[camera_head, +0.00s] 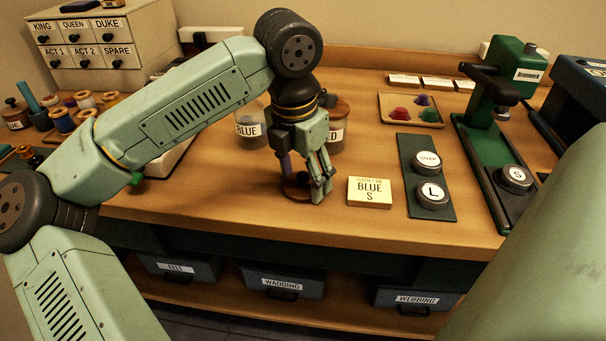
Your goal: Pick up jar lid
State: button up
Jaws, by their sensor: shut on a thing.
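The jar lid (297,194) is a dark brown disc low at my gripper's fingertips, near the table's front edge, and my fingers partly cover it. My gripper (318,190) points down and is shut on the lid. I cannot tell whether the lid touches the table.
Further right are a dark tray (414,150) with SNAP and L discs, and a green press (495,140). A tray of coloured pieces (394,95) lies behind. Spools (62,120) stand at left.

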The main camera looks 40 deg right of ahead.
jog(key=c, duration=0.4)
jog(key=shift+r, duration=0.15)
